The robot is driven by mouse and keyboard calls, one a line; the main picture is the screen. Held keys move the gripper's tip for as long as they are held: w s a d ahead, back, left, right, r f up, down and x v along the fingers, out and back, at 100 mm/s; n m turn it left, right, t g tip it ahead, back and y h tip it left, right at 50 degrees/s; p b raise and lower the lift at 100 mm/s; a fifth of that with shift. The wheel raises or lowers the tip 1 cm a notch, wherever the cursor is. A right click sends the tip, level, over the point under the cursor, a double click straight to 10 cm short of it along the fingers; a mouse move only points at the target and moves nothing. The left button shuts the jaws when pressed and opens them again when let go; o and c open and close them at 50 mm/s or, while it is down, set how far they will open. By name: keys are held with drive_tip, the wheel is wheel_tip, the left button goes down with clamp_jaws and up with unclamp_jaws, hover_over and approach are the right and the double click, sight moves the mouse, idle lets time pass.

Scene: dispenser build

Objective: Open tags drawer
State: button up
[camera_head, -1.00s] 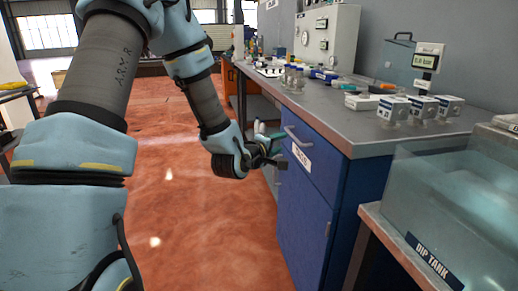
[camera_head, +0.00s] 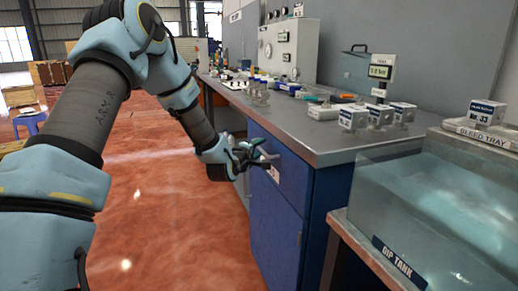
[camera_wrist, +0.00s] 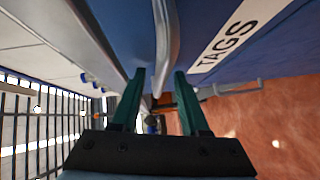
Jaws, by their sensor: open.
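The tags drawer (camera_head: 288,172) is the top blue drawer of the cabinet under the bench, and its front looks flush with the cabinet. Its white label reads TAGS in the wrist view (camera_wrist: 236,35). The metal drawer handle (camera_wrist: 166,48) runs down from the top of the wrist view to between the fingertips. My gripper (camera_wrist: 160,72) has two green fingers, open, one on each side of the handle in the picture. Contact with the handle cannot be told. In the head view my gripper (camera_head: 262,156) is at the drawer front and partly covers the handle and label.
A blue cabinet door (camera_head: 274,232) is below the drawer. The bench top (camera_head: 325,145) above holds small boxes and bottles. A dip tank (camera_head: 430,220) stands at the right. The red floor (camera_head: 150,215) left of the cabinet is clear.

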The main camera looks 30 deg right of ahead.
clamp_jaws()
idle(0.3)
idle(1.1)
